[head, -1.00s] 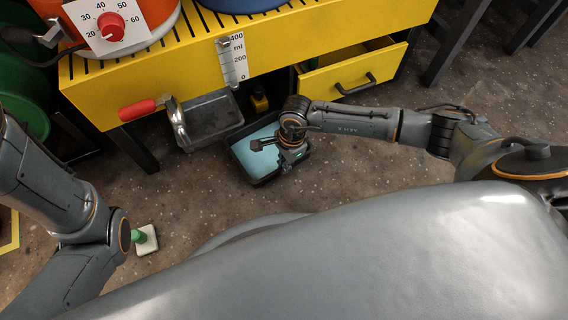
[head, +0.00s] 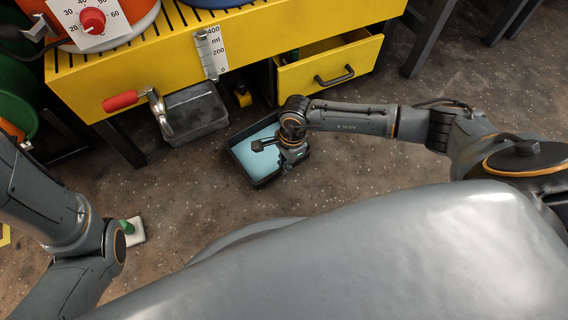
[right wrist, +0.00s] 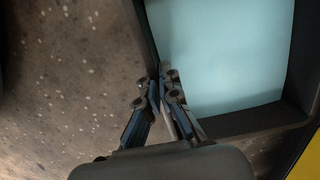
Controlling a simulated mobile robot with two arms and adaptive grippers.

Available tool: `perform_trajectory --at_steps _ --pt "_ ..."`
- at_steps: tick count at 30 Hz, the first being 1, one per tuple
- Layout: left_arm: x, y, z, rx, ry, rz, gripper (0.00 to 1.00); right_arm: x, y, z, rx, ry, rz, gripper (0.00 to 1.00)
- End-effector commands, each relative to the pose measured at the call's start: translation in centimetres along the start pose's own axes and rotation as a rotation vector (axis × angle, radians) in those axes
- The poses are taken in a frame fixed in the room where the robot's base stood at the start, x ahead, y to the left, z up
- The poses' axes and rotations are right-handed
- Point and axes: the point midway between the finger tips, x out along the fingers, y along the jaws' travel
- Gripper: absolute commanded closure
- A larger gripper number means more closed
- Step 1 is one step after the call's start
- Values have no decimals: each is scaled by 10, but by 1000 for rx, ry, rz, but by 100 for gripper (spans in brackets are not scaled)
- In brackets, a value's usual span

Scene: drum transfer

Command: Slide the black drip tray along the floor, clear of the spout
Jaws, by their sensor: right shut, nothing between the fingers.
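The black drip tray (head: 262,182) lies on the floor in front of the yellow bench, with pale blue liquid or lining inside. It is to the right of and below the metal spout (head: 159,112) with its red lever. My right gripper (head: 292,164) is at the tray's near right part, partly hidden by my wrist. In the right wrist view my shut, empty fingers (right wrist: 166,82) are at the tray's dark wall (right wrist: 240,122); whether they touch it I cannot tell. The left arm shows at the left, but its gripper is out of view.
A grey bin (head: 196,112) stands by the spout, left of the tray. The yellow bench (head: 130,75) has an open drawer (head: 330,65) and dark legs. A green-handled, white-based item (head: 133,232) lies on the floor at lower left. Floor right of the tray is clear.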

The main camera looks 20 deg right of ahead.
Motion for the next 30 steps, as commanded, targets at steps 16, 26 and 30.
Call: perform_trajectory --at_steps 16,26,30 --pt "-1 -1 2 0 -5 -3 100 -5 -1 0 -1 0 -3 68" --pt "0 0 0 0 -1 -1 100 -68 -2 -1 -2 1 -7 68" --pt "0 0 0 0 -1 -1 100 -94 -1 -1 -1 2 -5 68"
